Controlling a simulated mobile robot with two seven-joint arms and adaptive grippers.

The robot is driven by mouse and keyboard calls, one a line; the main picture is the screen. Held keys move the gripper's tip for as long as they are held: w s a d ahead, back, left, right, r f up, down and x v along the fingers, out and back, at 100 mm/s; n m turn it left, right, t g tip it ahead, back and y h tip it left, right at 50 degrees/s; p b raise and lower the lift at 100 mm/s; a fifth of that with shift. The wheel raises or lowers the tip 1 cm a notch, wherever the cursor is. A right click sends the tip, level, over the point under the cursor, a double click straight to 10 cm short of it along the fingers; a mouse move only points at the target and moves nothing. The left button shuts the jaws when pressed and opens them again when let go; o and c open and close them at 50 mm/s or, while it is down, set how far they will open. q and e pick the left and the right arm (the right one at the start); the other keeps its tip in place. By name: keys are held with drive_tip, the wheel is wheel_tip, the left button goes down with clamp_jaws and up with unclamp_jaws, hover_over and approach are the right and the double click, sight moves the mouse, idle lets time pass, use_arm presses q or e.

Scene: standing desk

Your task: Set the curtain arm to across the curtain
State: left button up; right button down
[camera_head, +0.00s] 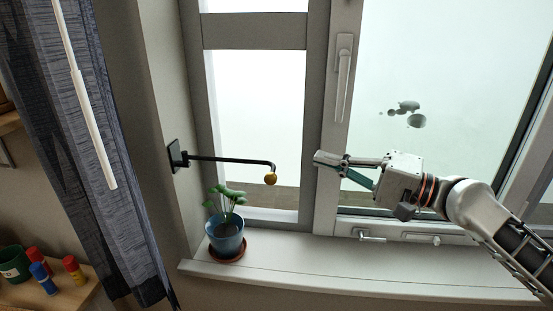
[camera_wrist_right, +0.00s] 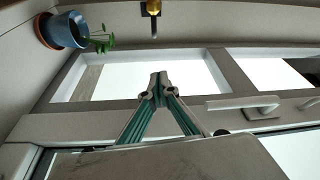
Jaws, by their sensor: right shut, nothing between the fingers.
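The curtain arm (camera_head: 230,160) is a thin black rod hinged on a dark wall plate (camera_head: 175,156) at the left side of the window recess. It points right, in front of the window, and ends in a downturned tip with a brass ball (camera_head: 270,179). The ball end also shows at the top of the right wrist view (camera_wrist_right: 153,8). The blue-grey curtain (camera_head: 75,130) hangs at the far left, apart from the arm. My right gripper (camera_head: 318,158) is shut and empty, to the right of the ball and not touching it. Its closed fingertips show in the wrist view (camera_wrist_right: 158,78).
A potted plant in a blue pot (camera_head: 226,236) stands on the white sill (camera_head: 330,268) below the arm. Window handles (camera_head: 343,80) are on the frame near my right gripper. A white rod (camera_head: 90,120) hangs before the curtain. A wooden shelf (camera_head: 60,295) holds small items lower left.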

drive_tip(key=p+x, duration=0.2)
drive_tip(key=x, duration=0.8)
use_arm(q)
drive_tip(key=shift+s+d+r+p, duration=0.1)
drive_tip(key=shift+s+r+p, duration=0.1)
drive_tip(key=shift+r+p, duration=0.25)
drive_tip(key=shift+s+r+p, duration=0.15)
drive_tip(key=shift+r+p, duration=0.15)
drive_tip(key=shift+r, duration=0.25)
use_arm(e)
drive_tip(key=s, duration=0.3)
drive_tip(key=shift+s+a+f, duration=0.4)
use_arm(q)
drive_tip(key=shift+w+r, duration=0.15)
drive_tip(key=shift+r, duration=0.1)
